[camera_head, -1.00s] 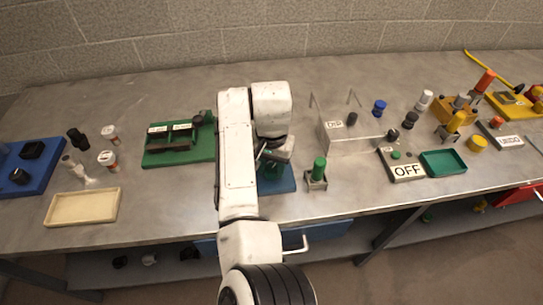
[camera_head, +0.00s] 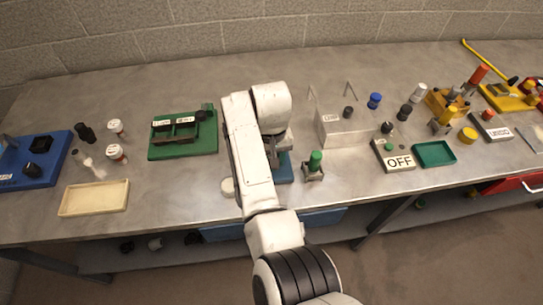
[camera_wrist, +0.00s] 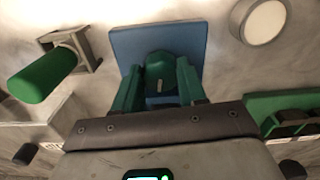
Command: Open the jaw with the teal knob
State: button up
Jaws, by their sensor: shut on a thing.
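The blue base plate (camera_wrist: 192,36) of the jaw device lies on the table; in the head view, part of the blue plate (camera_head: 284,170) shows beside my arm. The rounded teal knob (camera_wrist: 160,68) with a pale mark sits over the plate in the wrist view. My gripper (camera_wrist: 158,88) is down over the plate and shut on the teal knob. The finger contact is partly hidden. In the head view, my arm covers most of the device.
A green-handled clamp (camera_head: 315,163) stands close right of the plate in the head view. A white disc (camera_head: 228,186) lies left of it. A green board (camera_head: 205,150) is farther left, a grey box (camera_head: 345,130) to the right. The table's front edge is near.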

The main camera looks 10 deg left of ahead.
dwell(0.3)
jog(key=o, duration=1.1)
jog(key=shift+c, duration=0.2)
notch_tip(320, 180, up, 11)
jog(key=b, duration=0.1)
jog(key=shift+b, duration=0.4)
jog(key=shift+f, duration=0.2)
